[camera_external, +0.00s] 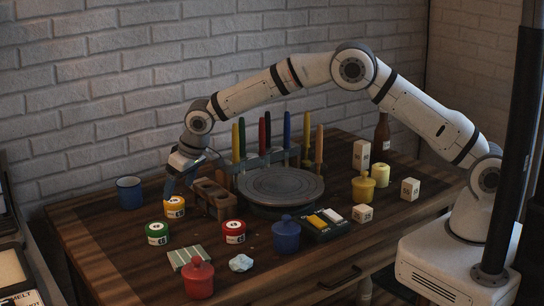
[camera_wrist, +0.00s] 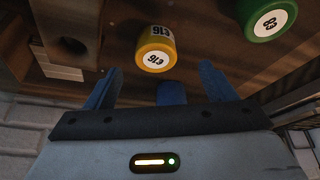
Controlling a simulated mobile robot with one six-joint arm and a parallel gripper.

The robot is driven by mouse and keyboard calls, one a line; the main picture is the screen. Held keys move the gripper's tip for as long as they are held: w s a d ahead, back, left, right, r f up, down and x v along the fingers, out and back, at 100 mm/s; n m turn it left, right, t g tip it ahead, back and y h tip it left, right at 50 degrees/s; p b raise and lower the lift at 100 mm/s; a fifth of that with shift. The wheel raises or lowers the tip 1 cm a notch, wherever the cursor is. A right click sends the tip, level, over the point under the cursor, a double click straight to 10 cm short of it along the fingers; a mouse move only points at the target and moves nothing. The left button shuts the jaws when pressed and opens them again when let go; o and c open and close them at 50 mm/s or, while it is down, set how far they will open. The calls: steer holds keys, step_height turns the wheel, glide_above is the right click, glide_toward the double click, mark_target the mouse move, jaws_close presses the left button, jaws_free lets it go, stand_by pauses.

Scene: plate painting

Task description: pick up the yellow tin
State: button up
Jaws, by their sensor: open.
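The yellow tin (camera_external: 175,207) stands upright on the table, left of the wooden rack, with a white round label on its lid. In the wrist view the yellow tin (camera_wrist: 155,48) lies just beyond the fingertips, roughly centred between them. My gripper (camera_external: 178,180) is low over the table, behind the yellow tin, pointing downward. In the wrist view its two blue fingers (camera_wrist: 160,76) are spread apart with no tin between them. A blue patch shows between the fingers; I cannot tell what it is.
A green tin (camera_external: 157,233) and a red tin (camera_external: 234,231) stand near the yellow tin. A wooden rack (camera_external: 213,196) is close on the right, a blue mug (camera_external: 130,192) on the left. A grey turntable (camera_external: 280,186) is further right.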

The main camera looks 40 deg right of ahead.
mark_target(174, 200)
steer(key=shift+w+d+p+x, duration=0.1)
steer(key=shift+p+x, duration=0.25)
steer(key=shift+x, duration=1.45)
steer(key=shift+w+d+p+x, duration=0.1)
steer(key=shift+p+x, duration=0.2)
steer(key=shift+x, duration=1.5)
steer(key=shift+c, duration=0.5)
